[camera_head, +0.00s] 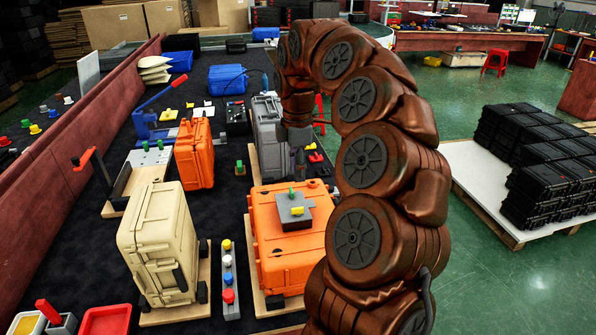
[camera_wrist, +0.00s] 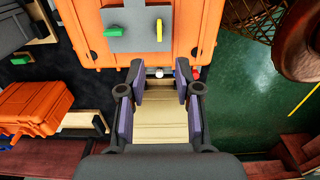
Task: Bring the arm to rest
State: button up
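My brown, jointed arm (camera_head: 375,165) rises at the right in the head view, arches over and hangs down at the centre. My gripper (camera_head: 297,160) points down in front of a grey case (camera_head: 266,128). In the wrist view my gripper (camera_wrist: 160,78) has its two purple-padded fingers spread apart. A beige, slatted surface (camera_wrist: 160,112) shows between them; I see no clear hold on it. An orange case (camera_wrist: 212,22) with a grey plate lies beyond the fingertips. In the head view an orange case (camera_head: 262,250) with a grey plate lies below my gripper.
A cream case (camera_head: 155,235) and an upright orange case (camera_head: 193,155) stand on the dark conveyor at the left. A red side wall (camera_head: 75,145) borders it. Black crates (camera_head: 545,160) sit on a pallet at the right. Green floor (camera_head: 460,250) lies open between.

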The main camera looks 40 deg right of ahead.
dwell(0.4)
jog(key=s+a+m, duration=0.4)
jog(key=s+a, duration=0.8)
jog(key=a, duration=0.4)
jog(key=s+a+f+m+g, duration=0.1)
jog(key=s+f+m, duration=0.3)
jog(key=s, duration=0.5)
jog(key=s+a+f+m, duration=0.3)
jog(key=s+f+m, duration=0.1)
jog(key=s, duration=0.5)
jog(key=shift+s+a+f+m+g, duration=0.2)
jog(key=shift+s+a+m+g, duration=0.2)
jog(key=shift+m, duration=0.4)
